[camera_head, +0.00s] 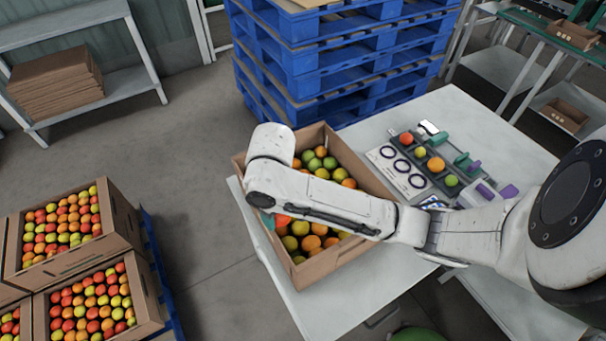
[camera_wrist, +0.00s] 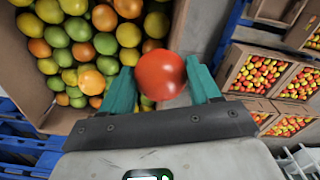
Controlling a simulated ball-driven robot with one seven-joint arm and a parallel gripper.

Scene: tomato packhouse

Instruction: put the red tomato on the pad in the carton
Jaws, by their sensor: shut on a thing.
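A red tomato (camera_wrist: 160,75) is held between the two teal fingers of my gripper (camera_wrist: 162,88). In the head view the tomato (camera_head: 282,220) shows in part under my arm, with a teal bit of my gripper (camera_head: 268,219) beside it. The open cardboard carton (camera_head: 338,262) stands on the white table, filled with green, yellow and orange tomatoes. My gripper is at the carton's left side in the head view. In the wrist view the tomato overlaps the carton's edge; its height above the carton is unclear. My arm hides part of the carton.
A dark tray (camera_head: 421,171) with several tomatoes lies on the table (camera_head: 352,300), beside a white card with dark rings (camera_head: 388,152) and small tools. Blue pallets (camera_head: 335,70) are stacked behind. Full tomato boxes (camera_head: 122,212) stand on the left. The table's front is clear.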

